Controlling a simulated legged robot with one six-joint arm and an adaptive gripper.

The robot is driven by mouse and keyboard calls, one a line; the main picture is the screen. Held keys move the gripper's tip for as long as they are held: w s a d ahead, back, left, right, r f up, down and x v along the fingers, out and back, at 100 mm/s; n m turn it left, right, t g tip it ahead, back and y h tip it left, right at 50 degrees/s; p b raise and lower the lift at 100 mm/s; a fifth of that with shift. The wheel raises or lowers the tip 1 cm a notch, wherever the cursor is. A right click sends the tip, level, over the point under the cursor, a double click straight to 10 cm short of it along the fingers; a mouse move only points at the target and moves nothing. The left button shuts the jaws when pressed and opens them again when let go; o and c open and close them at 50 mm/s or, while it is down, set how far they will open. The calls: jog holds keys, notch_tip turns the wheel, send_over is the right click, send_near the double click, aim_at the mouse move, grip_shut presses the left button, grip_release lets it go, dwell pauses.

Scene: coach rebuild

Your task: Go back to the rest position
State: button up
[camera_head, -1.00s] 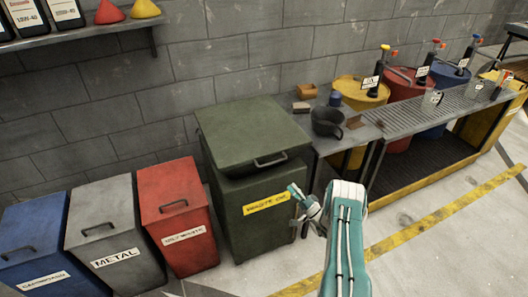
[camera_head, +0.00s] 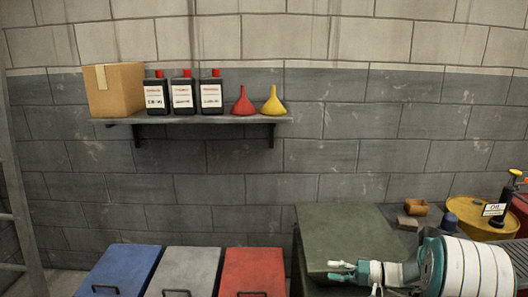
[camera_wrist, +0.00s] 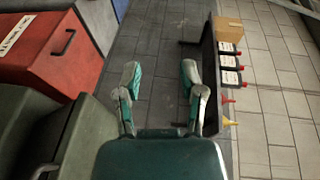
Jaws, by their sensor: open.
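My gripper (camera_head: 342,270) is at the lower right of the head view, in front of the dark green waste oil bin (camera_head: 345,228). In the wrist view my gripper (camera_wrist: 161,78) shows its two teal and grey fingers spread apart, with nothing between them. The green bin (camera_wrist: 62,145) also shows at the lower left of the wrist view. The lower parts of my arm are cut off by the frame edge in the head view.
A wall shelf (camera_head: 205,119) holds a cardboard box (camera_head: 116,90), several black bottles and two funnels. Blue (camera_head: 118,270), grey (camera_head: 186,270) and red (camera_head: 253,270) bins stand below. A yellow drum (camera_head: 478,213) is at the right. The wall between shelf and bins is bare.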

jog(key=s+a+r+n+g+h, duration=0.1)
jog(key=s+a+r+g+h, duration=0.1)
jog(key=s+a+r+h, duration=0.35)
jog(key=s+a+r+n+g+h, duration=0.1)
jog(key=s+a+r+g+h, duration=0.15)
jog(key=s, duration=0.65)
jog(key=s+d+r+t+h, duration=0.2)
jog(key=s+h, duration=0.2)
jog(key=s, duration=0.4)
jog(key=s+d+r+t+h, duration=0.2)
jog(key=s+t+h, duration=0.1)
jog(key=s, duration=0.5)
jog(key=shift+d+r+h, duration=0.15)
jog(key=shift+r+h, duration=0.2)
jog(key=shift+h, duration=0.15)
jog(key=shift+t, duration=0.25)
